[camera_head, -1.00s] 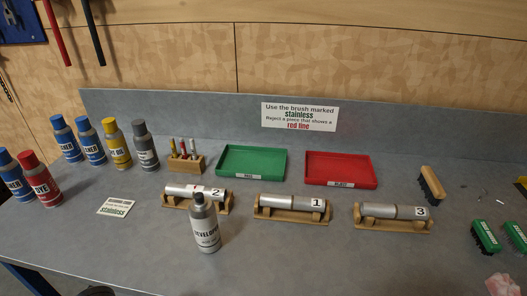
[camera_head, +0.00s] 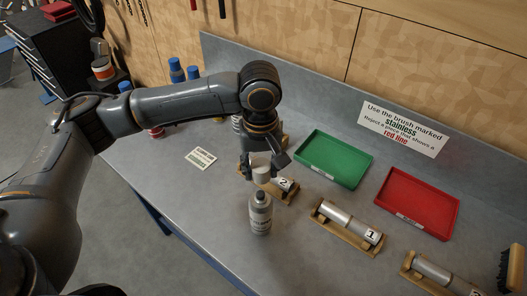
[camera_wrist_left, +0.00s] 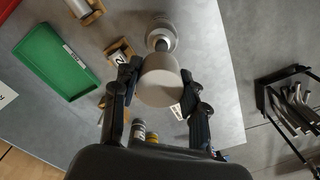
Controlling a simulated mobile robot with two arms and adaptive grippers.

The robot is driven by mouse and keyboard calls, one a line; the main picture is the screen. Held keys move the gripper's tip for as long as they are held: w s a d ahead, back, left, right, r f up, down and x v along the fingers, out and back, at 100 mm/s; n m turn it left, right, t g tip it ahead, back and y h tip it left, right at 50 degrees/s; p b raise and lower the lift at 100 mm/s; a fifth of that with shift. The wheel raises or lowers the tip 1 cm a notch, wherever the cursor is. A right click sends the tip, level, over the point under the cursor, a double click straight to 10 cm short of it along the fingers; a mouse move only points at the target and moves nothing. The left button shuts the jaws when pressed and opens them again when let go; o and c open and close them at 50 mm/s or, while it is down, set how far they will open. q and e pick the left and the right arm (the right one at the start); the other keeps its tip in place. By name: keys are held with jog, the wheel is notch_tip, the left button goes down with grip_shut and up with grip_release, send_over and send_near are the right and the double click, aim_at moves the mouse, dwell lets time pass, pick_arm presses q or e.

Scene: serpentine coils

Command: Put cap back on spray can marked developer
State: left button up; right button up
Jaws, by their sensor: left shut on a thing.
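The grey spray can marked developer (camera_head: 260,215) stands upright on the bench, uncapped, with its narrow nozzle top showing. My left gripper (camera_head: 262,168) is shut on a light grey cap (camera_head: 262,175) and holds it just above the can's top. In the left wrist view the cap (camera_wrist_left: 160,80) sits between the fingers of my left gripper (camera_wrist_left: 160,84). The can (camera_wrist_left: 162,36) shows beyond the cap there, partly hidden by it. I cannot tell whether the cap is exactly over the nozzle. My right gripper is not in view.
Behind the can is a wooden stand with tube 2 (camera_head: 284,184); tube 1 (camera_head: 347,228) lies in its stand to the right. A green tray (camera_head: 335,160) and a red tray (camera_head: 418,204) lie farther back. My left arm hides most other cans. Bench left of the can is clear.

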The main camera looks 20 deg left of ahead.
pick_arm(q)
jog(key=shift+s+f, duration=0.15)
jog(key=shift+f, duration=0.1)
jog(key=shift+s+f, duration=0.15)
jog(key=shift+f, duration=0.4)
jog(key=shift+f+b, duration=0.9)
jog(key=shift+f, duration=0.05)
jog(key=shift+f+b, duration=0.35)
jog(key=shift+b, duration=0.05)
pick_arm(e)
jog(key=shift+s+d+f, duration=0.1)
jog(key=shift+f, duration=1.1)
pick_arm(q)
jog(key=shift+r, duration=0.1)
jog(key=shift+p, duration=0.7)
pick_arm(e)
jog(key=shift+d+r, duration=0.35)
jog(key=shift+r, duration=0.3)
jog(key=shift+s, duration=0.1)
